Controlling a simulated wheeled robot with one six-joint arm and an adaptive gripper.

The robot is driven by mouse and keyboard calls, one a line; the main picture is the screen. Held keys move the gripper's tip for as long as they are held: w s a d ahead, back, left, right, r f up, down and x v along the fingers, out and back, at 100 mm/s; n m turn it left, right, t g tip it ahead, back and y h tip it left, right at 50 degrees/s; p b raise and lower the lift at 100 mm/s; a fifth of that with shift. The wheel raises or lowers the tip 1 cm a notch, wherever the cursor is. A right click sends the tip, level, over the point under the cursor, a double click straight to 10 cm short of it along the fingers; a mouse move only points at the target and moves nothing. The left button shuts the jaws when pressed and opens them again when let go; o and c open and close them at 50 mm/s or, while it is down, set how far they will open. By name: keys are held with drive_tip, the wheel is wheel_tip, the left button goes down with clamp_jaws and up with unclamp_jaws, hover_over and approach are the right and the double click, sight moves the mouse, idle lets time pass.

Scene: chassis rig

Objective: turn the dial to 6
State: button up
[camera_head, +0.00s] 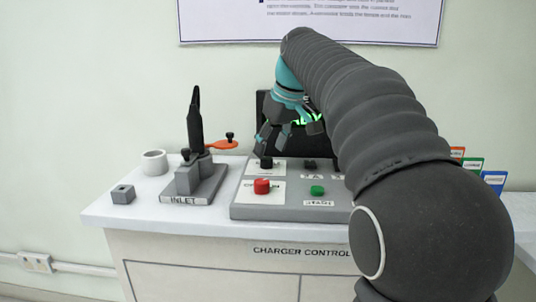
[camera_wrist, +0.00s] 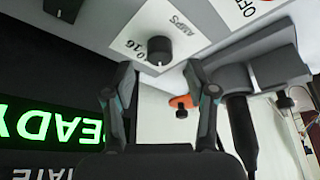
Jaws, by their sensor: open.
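A black round dial (camera_wrist: 159,50) stands on a white label marked AMPS on the grey control panel; in the wrist view the label appears upside down or tilted, with "16" readable beside the dial. I cannot tell where its pointer is set. The dial also shows in the head view (camera_head: 266,163) at the panel's back left. My gripper (camera_head: 272,143) hangs just above it, fingers pointing down. In the wrist view my gripper (camera_wrist: 159,70) has its fingers apart, with the dial ahead between the tips and nothing held.
A red knob (camera_head: 262,186) and a green button (camera_head: 317,190) sit in front on the panel. A dark screen (camera_wrist: 50,125) reads READY. The INLET stand (camera_head: 195,184) with an upright black plug (camera_head: 195,120) is to the left, beside a white ring (camera_head: 154,162) and grey block (camera_head: 123,194).

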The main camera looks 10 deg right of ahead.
drive_tip(key=v, duration=0.8)
drive_tip(key=shift+r, duration=0.25)
drive_tip(key=shift+s, duration=0.2)
